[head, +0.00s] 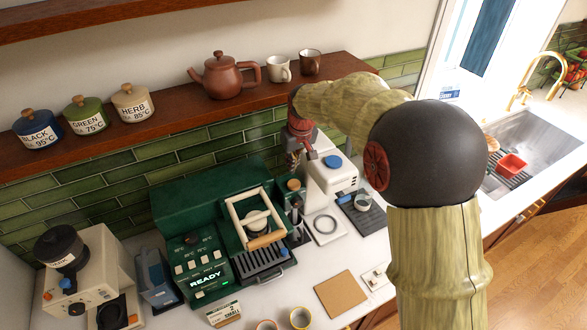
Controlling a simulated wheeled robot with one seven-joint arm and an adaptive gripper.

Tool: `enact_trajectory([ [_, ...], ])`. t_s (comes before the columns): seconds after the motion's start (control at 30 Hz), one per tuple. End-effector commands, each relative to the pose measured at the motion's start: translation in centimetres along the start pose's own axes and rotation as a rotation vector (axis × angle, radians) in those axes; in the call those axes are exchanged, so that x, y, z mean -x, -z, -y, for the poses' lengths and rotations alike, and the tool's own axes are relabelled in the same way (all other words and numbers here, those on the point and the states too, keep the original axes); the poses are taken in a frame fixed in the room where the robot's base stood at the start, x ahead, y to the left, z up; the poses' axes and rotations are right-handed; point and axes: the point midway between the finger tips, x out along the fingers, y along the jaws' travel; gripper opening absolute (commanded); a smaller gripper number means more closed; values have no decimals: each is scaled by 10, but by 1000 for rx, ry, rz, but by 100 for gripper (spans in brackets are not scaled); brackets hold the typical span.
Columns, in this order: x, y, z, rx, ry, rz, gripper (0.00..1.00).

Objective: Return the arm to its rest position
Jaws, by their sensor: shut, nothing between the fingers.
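My arm rises on the right and bends at a large black joint. Its pale green link reaches left to a red wrist in front of the wooden shelf. My gripper (295,162) hangs below the wrist and points down. It is small and partly lost against the machines behind it, but it looks shut and empty. It is above the counter, near the right side of the green coffee machine (193,225) and left of a white appliance with a blue lid (333,177). I cannot tell whether it is clear of them.
The shelf (166,118) holds a brown teapot (222,76), two cups and several labelled canisters. A cream grinder (83,265) stands at the left. A brown board (341,293) lies on the white counter at the front. A sink (535,140) is at the right.

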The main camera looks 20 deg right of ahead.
Motion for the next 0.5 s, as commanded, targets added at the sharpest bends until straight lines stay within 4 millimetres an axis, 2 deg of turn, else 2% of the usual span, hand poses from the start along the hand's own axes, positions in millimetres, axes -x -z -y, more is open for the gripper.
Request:
enact_trajectory([
  [0.03, 13, 1, -1, 0, -2, -8, 0],
  [0.2, 48, 0, -1, -1, -2, -6, 0],
  [0.4, 79, 0, -1, -1, -1, -4, 0],
  [0.5, 87, -1, -1, -1, -1, -3, 0],
])
